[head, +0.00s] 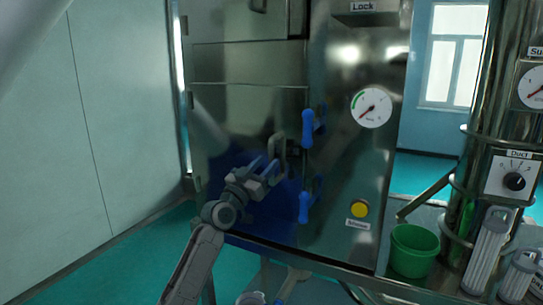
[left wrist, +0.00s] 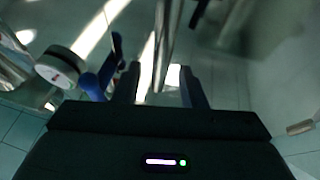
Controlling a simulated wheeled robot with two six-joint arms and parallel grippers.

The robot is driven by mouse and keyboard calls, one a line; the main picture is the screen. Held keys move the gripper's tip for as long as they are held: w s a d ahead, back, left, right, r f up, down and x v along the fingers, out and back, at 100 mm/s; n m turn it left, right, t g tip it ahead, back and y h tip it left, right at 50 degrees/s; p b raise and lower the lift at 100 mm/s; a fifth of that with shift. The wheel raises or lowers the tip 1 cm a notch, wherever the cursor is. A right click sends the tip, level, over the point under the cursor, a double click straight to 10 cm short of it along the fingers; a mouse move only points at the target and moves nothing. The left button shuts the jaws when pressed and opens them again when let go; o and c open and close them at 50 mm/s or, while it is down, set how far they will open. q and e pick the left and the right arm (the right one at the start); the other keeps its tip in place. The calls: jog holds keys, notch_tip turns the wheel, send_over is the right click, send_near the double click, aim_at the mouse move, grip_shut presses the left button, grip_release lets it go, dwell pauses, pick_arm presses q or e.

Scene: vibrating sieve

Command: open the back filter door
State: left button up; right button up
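The filter door (head: 240,108) is a shiny metal panel on the cabinet front and looks closed in the head view. A metal loop handle (head: 277,145) stands out near its right edge. Two blue latches, an upper one (head: 308,128) and a lower one (head: 304,206), sit along that edge. My left gripper (head: 270,172) is just below the handle. In the left wrist view its two fingers (left wrist: 161,88) are apart, with a metal bar (left wrist: 165,45), probably the handle, running between or just ahead of them. I cannot tell contact. My right gripper does not show.
Right of the door are a round gauge (head: 371,108) and a yellow button (head: 359,209). A green bucket (head: 413,250) and a steel column with a dial (head: 513,181) stand further right. A pale wall (head: 90,120) is at the left, with open floor before it.

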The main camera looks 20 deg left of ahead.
pick_arm(q)
jog(key=shift+p+x, duration=0.3)
jog(key=shift+x, duration=1.55)
grip_shut()
